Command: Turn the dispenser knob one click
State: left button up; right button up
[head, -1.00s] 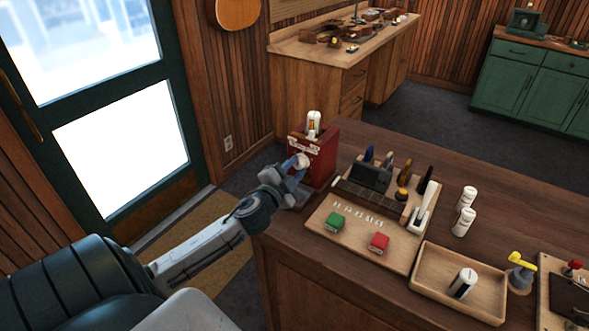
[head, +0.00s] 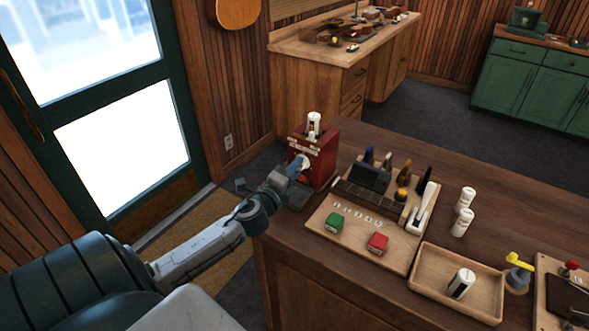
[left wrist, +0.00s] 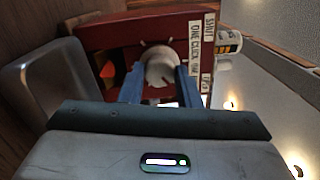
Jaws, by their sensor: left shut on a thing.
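The red dispenser (head: 321,158) stands at the left end of the wooden counter, with a white bottle (head: 314,124) upright at its top. Its pale round knob (left wrist: 161,69) faces my left gripper (left wrist: 160,82). In the left wrist view the two blue fingers lie on either side of the knob and are shut on it. In the head view the left gripper (head: 300,165) reaches the dispenser's front from the left, and its fingers cover much of the knob. A label reading "ONE CLICK" (left wrist: 195,58) shows on the dispenser in the wrist view. My right gripper is out of view.
A wooden tray (head: 427,277) holds another white bottle (head: 461,283).

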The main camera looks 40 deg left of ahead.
pick_arm(q)
jog(key=shift+m, duration=0.3)
dwell(0.4)
jog(key=o, duration=1)
jog(key=shift+s+d+f+b, duration=0.1)
jog(key=shift+s+f+b, duration=0.1)
jog(key=shift+s+b, duration=0.25)
jog(key=s+b, duration=0.1)
jog(key=s, duration=0.1)
jog(key=s+b, duration=0.1)
jog(key=s, duration=0.2)
jog(key=s+d+b, duration=0.1)
jog(key=s, duration=0.2)
jog(key=shift+f, duration=0.2)
jog(key=shift+s+d, duration=0.15)
jog(key=shift+s, duration=0.75)
